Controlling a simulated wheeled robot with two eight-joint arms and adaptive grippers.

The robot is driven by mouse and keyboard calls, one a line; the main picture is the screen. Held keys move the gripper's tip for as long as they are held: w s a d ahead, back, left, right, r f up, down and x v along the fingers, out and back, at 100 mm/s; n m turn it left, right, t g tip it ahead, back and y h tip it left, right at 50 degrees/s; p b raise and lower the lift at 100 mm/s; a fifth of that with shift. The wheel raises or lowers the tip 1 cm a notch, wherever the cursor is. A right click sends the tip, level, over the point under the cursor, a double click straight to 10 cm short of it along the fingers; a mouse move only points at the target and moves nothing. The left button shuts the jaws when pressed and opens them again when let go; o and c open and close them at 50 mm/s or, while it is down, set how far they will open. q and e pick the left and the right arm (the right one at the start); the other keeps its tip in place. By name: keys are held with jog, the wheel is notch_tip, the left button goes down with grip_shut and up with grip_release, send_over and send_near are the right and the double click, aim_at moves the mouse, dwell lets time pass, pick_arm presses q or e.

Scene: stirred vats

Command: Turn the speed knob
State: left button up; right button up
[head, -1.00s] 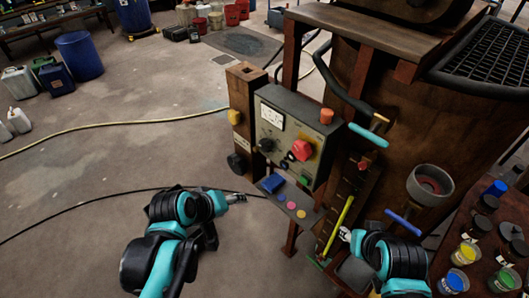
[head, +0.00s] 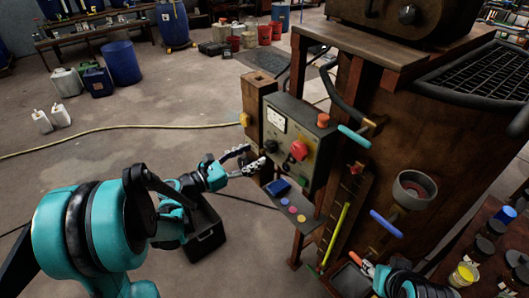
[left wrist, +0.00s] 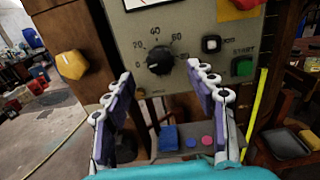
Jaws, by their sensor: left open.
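The speed knob (left wrist: 160,60) is a round black knob on a grey control panel, with a numbered scale printed around it. It also shows small and dark in the head view (head: 271,146). My left gripper (left wrist: 159,76) is open and empty, its fingers spread left and right of the knob in the wrist view. In the head view my left gripper (head: 253,157) is just left of the panel's lower part. I cannot tell how far its tips are from the knob. My right gripper (head: 366,266) is low at the right; its jaws are unclear.
A green start button (left wrist: 243,66) sits right of the speed knob. A yellow knob (left wrist: 72,64) is on the wooden post. A shelf (left wrist: 188,153) with a blue block (left wrist: 168,138) juts out below.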

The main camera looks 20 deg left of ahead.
aim_at(267, 148)
pick_arm(q)
jog(key=x, duration=0.5)
jog(key=shift+b, duration=0.4)
jog(key=c, duration=1.2)
